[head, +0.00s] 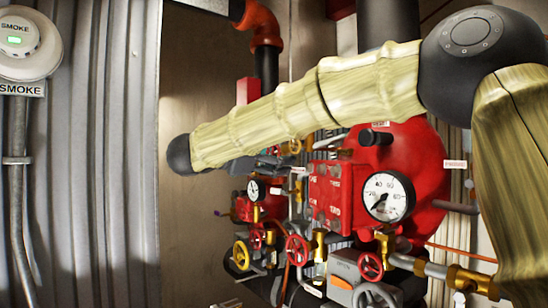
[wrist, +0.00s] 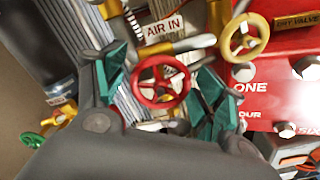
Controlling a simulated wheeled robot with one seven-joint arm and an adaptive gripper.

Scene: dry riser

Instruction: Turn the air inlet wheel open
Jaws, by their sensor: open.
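The red wheel (wrist: 162,83) under the "AIR IN" label (wrist: 163,28) is in the middle of the wrist view. In the head view my arm crosses in front of the pipework and largely hides the gripper area; I cannot tell which red wheel there is this one.
A yellow wheel (wrist: 243,38) is close at the upper right, beside a red panel (wrist: 280,75) with bolts. A green wheel (wrist: 30,143) is at the lower left. The head view shows a pressure gauge (head: 388,197), crowded pipes, and a corrugated wall (head: 100,150) at left.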

